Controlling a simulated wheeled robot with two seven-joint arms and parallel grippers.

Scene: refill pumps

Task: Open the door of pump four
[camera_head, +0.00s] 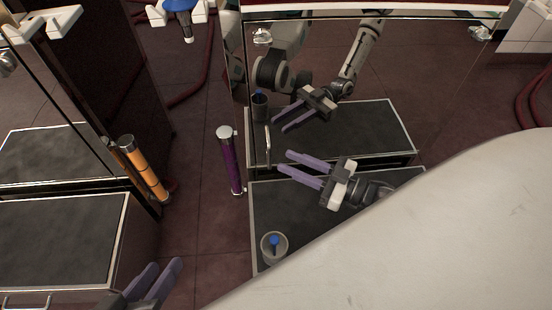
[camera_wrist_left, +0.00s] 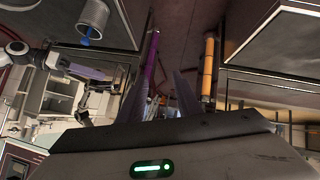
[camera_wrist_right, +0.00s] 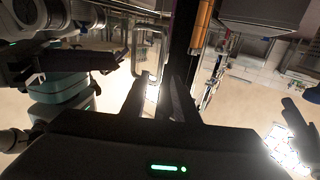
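The mirrored door (camera_head: 400,75) fills the middle and right of the head view; it looks shut and reflects my right arm. No number shows, so I cannot tell whether it belongs to pump four. A slim silver handle (camera_head: 267,146) stands upright at its lower left; a bent metal bar (camera_wrist_right: 150,50), likely this handle, shows in the right wrist view. My right gripper (camera_head: 285,161) is open and empty, its fingertips close to the right of the handle in the picture, apart from it. My left gripper (camera_head: 165,263) is open and empty at the bottom left, far from the door.
A dark ledge (camera_head: 330,215) lies below the door, with a grey cup (camera_head: 274,258) holding something blue. A purple cylinder (camera_head: 231,165) and an orange cylinder (camera_head: 145,172) stand left of it. Another mirrored cabinet with a dark ledge (camera_head: 60,240) is at the left. Floor shows between them.

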